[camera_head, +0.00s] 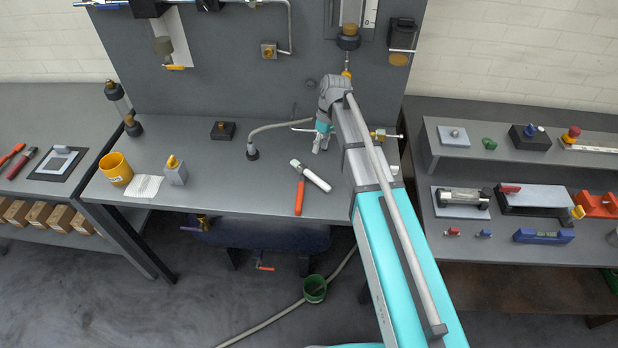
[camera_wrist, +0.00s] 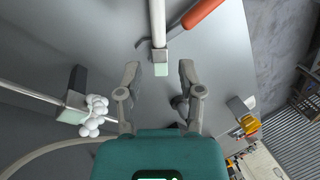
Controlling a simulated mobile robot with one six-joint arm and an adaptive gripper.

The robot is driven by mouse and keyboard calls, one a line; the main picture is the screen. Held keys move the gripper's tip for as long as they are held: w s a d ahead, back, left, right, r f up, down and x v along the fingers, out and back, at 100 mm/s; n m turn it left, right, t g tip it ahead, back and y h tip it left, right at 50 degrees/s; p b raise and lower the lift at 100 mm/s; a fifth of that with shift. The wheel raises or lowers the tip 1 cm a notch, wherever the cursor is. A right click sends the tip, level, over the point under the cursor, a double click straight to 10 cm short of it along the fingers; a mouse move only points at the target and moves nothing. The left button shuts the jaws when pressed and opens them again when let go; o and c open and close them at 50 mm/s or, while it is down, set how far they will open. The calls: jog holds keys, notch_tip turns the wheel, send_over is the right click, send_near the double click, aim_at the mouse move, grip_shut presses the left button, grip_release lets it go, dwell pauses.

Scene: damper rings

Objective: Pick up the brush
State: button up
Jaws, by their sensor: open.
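A white rod-shaped tool with a pale green end, which looks like the brush (camera_head: 315,178), lies on the grey bench in the head view. In the wrist view the brush (camera_wrist: 158,22) points down from the top edge, its pale green end appearing between my fingertips. My gripper (camera_head: 321,146) is above the bench, behind the brush in the head view. In the wrist view my gripper (camera_wrist: 160,70) is open and empty, a finger on each side of the brush's end. Its height above the brush is hard to tell.
An orange-handled tool (camera_head: 299,197) lies left of the brush, close by. A hose (camera_head: 265,130) rises from the bench further left. A grey bottle (camera_head: 176,177) and a yellow cup (camera_head: 116,168) stand at the bench's left. A brass fitting (camera_head: 379,135) is right of my gripper.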

aim_at(315, 175)
jog(key=shift+b+x, duration=2.9)
jog(key=shift+x, duration=0.45)
jog(key=shift+f, duration=0.1)
jog(key=b+x, duration=0.3)
jog(key=shift+d, duration=0.2)
jog(key=shift+b+x, duration=1.05)
jog(key=shift+x, duration=0.05)
grip_shut()
